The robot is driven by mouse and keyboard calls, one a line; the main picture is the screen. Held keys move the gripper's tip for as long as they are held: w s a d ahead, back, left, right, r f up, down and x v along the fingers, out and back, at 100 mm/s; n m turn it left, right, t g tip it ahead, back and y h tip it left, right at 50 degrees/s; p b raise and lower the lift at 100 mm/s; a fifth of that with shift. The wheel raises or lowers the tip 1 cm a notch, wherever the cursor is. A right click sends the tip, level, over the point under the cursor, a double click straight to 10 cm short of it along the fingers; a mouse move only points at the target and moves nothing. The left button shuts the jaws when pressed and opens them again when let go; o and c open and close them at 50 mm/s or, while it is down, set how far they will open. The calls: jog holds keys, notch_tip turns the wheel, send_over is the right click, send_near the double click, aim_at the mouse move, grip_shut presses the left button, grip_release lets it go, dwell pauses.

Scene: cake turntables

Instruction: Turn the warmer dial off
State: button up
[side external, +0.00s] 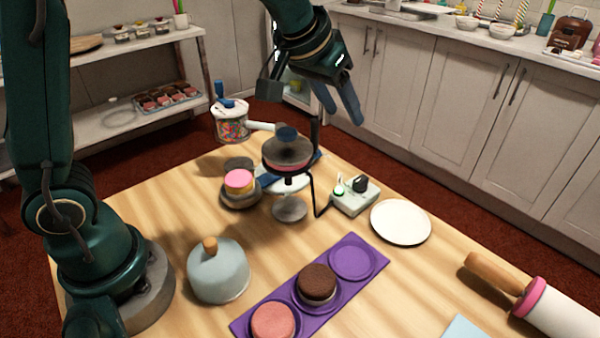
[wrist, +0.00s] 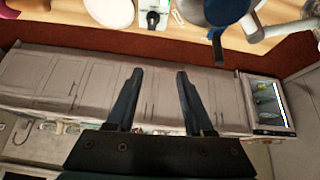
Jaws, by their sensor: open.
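The warmer's control box (side external: 354,199) is pale and sits on the table right of the warmer stand. Its black dial (side external: 360,184) is on top, next to a green glowing light (side external: 339,190). The warmer (side external: 289,160) is a dark round piece on a stand with a black bent rod. In the wrist view the box (wrist: 153,17) and its dark dial (wrist: 153,19) are at the top edge. My gripper (side external: 345,108) is open and empty, high above and behind the box. In the wrist view its fingers (wrist: 158,72) are apart, with cabinets beyond them.
A white plate (side external: 401,222) lies right of the box. A purple tray (side external: 343,278) with round cakes, a blue-grey dome (side external: 217,270) and a rolling pin (side external: 560,312) are nearer. A sprinkle jar (side external: 231,122) stands behind the warmer.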

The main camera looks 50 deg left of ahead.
jog(key=g, duration=0.1)
send_over(361, 178)
jog(key=s, duration=0.2)
notch_tip(361, 178, down, 5)
jog(key=shift+m+g, duration=0.3)
jog(key=shift+g, duration=0.3)
jog(key=f, duration=0.5)
jog(key=w+f, duration=0.1)
jog(key=f, duration=0.2)
jog(key=shift+f, duration=0.1)
jog(key=shift+w+f, duration=0.25)
jog(key=shift+f, duration=0.45)
grip_shut()
